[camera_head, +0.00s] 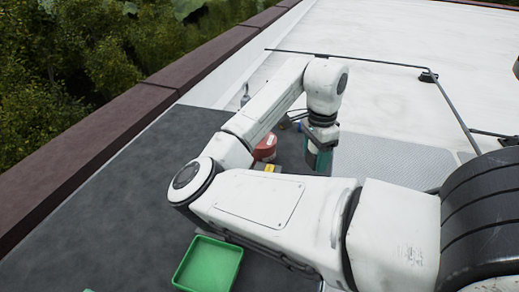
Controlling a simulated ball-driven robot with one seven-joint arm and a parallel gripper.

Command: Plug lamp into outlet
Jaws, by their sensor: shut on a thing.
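My gripper (319,158) hangs down from the wrist near the middle of the view, beyond my forearm. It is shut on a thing. A dark teal part shows at its lower end, but I cannot tell whether that is the held thing or part of the gripper. The jaw tips are too small and partly hidden to make out. I cannot clearly identify the lamp, its plug or the outlet. My arm covers much of the area in front of the gripper.
A red round thing (265,147) and a small yellow thing (271,168) are left of the gripper. A green tray (209,265) lies at the bottom. A thin black rail (355,59) crosses the pale roof behind.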

